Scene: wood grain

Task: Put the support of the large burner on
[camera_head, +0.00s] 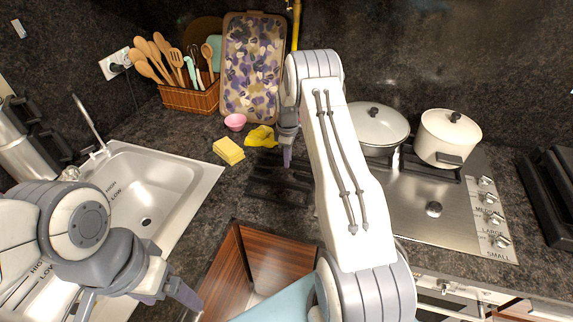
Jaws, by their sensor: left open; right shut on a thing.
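A black burner support (272,185) shows at the centre, over the counter to the left of the steel stovetop (405,215). My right gripper (287,157) is shut on it at its upper side; my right arm crosses in front of part of it. I cannot tell whether the support touches the counter. A bare round burner (434,209) shows at the front of the stovetop, with no support over it. My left gripper (178,296) is open at the lower left, near the sink's front edge, apart from the support.
A lidded pan (375,128) and a white lidded pot (449,137) stand at the stovetop's back. Knobs (490,198) line its right side. A yellow sponge (228,150), a yellow cloth (262,136) and a pink bowl (235,121) lie left of the support. The sink (190,170) is at left.

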